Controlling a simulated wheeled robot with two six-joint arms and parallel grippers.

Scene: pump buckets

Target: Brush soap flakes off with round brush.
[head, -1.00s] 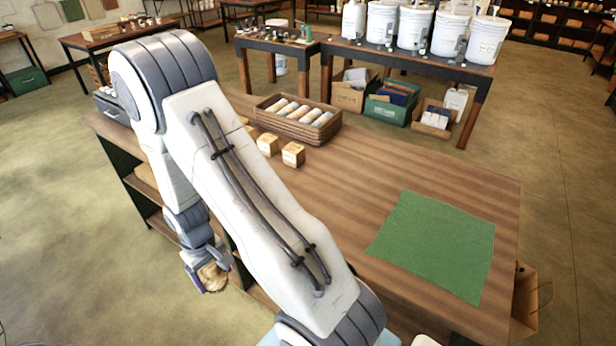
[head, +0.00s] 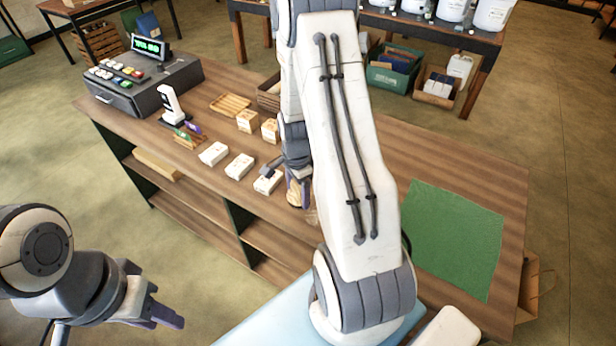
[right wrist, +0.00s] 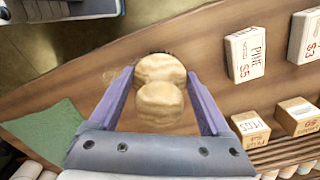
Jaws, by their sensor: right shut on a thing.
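My right gripper (head: 298,192) is over the front edge area of the wooden counter (head: 400,152), partly hidden by my own arm. In the right wrist view its purple fingers (right wrist: 160,100) are shut on the round brush (right wrist: 160,105), a pale wooden body with a rounded knob and dark bristles just showing at its far side. The brush also shows in the head view (head: 294,196). A faint pale patch, perhaps soap flakes (right wrist: 112,76), lies on the wood beside the brush. My left gripper (head: 160,312) is low at the left, away from the counter; its finger gap is unclear.
White labelled boxes (head: 240,166) and tan boxes (head: 247,121) stand left of my right gripper. A cash register (head: 140,80) and a small white scanner (head: 172,104) are further left. A green mat (head: 455,240) lies at the right. Buckets (head: 492,14) stand on a table behind.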

